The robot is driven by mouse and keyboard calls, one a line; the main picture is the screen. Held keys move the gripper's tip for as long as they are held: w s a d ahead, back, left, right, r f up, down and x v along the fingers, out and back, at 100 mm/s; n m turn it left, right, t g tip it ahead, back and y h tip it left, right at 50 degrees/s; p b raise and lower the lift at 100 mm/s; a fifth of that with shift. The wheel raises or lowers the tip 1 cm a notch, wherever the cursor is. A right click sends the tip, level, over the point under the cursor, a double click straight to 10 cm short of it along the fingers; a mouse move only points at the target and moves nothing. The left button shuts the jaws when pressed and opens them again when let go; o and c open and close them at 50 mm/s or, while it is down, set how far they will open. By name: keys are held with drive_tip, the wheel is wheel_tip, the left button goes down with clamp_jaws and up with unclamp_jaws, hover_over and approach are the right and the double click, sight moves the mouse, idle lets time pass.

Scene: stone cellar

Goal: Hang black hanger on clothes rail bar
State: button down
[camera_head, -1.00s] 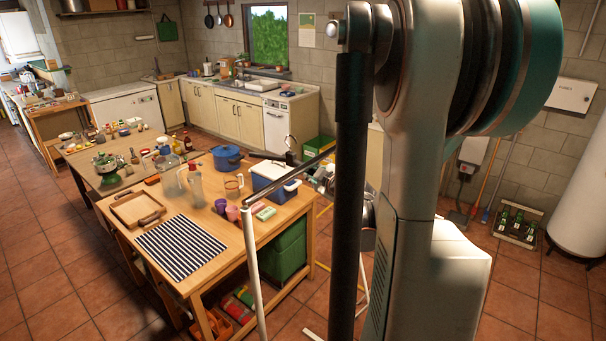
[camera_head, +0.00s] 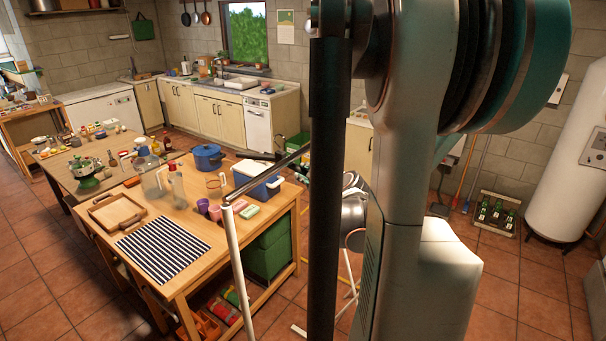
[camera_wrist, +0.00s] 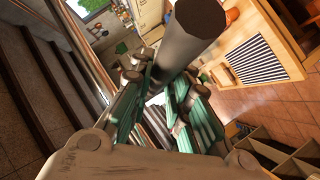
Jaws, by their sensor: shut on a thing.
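In the head view, a thin metal bar (camera_head: 268,177), apparently the clothes rail bar, slopes up to the right from a white post (camera_head: 236,262) and passes behind my arm. My gripper, with green-sided fingers, shows in the wrist view (camera_wrist: 162,92). A thick dark rod (camera_wrist: 180,45), seen nearly end-on, runs down between the fingers. It appears to be part of the black hanger, and the gripper is shut on it. The rest of the hanger cannot be made out. In the head view my arm hides the far part of the rail, and my gripper cannot be made out there.
A wooden table (camera_head: 187,290) with a striped mat (camera_head: 160,248), a blue pot (camera_head: 207,157) and a blue-white cool box (camera_head: 258,180) stands behind the rail. A white boiler (camera_head: 563,180) and bottle crate (camera_head: 494,214) are at right. Tiled floor (camera_head: 520,290) is clear at lower right.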

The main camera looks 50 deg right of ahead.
drive_tip(key=shift+s+d, duration=0.2)
drive_tip(key=shift+s, duration=1.7)
drive_tip(key=shift+s+f+b, duration=0.35)
drive_tip(key=shift+s+b, duration=0.25)
drive_tip(key=shift+s+d+f+b, duration=0.1)
drive_tip(key=shift+s+f+b, duration=0.65)
drive_tip(key=shift+s+b, duration=0.15)
drive_tip(key=c, duration=1.4)
unclamp_jaws()
